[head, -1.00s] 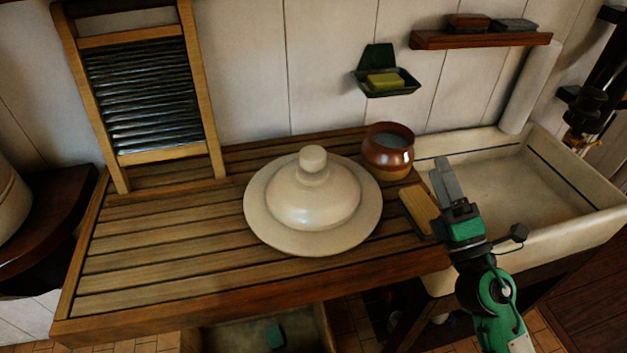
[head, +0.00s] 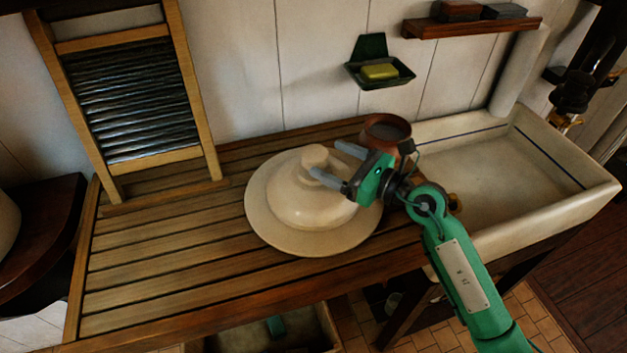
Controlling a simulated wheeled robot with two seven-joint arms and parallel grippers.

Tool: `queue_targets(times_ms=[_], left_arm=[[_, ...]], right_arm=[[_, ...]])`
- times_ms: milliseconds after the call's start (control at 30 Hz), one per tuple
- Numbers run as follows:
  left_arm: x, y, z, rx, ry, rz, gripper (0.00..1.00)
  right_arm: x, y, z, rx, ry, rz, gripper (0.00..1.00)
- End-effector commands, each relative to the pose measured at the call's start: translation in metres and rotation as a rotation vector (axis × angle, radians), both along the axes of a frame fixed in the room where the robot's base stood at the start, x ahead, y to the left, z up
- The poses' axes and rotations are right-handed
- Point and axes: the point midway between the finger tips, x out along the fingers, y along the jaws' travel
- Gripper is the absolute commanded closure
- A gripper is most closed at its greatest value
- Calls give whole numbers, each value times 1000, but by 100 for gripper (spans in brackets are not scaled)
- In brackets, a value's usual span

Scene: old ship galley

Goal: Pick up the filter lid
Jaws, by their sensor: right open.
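The filter lid (head: 285,207), a cream dome with a wide flat brim and a round knob (head: 314,156), lies on the slatted wooden drainboard (head: 170,262). My right gripper (head: 331,163) is open, its two grey fingers pointing left at the knob from the right side. The nearer fingertip looks close to the knob's lower right. I cannot tell whether it touches. The gripper hides the right part of the dome. My left gripper is not in view.
A brown pot (head: 387,127) stands right behind my gripper, partly hidden. A washboard (head: 130,98) leans on the wall at left. A pale sink (head: 520,215) is at right. A soap dish (head: 385,82) and shelf (head: 470,26) hang on the wall. The drainboard's left half is clear.

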Motion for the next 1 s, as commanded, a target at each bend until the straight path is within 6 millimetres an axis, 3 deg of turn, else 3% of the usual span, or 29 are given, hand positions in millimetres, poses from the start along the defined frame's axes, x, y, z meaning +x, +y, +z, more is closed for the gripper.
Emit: queue_targets(times_ms=[267, 600, 900, 1000], left_arm=[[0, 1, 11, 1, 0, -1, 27], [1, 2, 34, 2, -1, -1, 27], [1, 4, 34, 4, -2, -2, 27], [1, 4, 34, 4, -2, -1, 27]], right_arm=[[10, 18, 2, 1, 0, 0, 23], [28, 56, 0, 2, 1, 0, 23], [30, 60, -2, 1, -1, -1, 23], [30, 60, -2, 1, -1, -1, 43]])
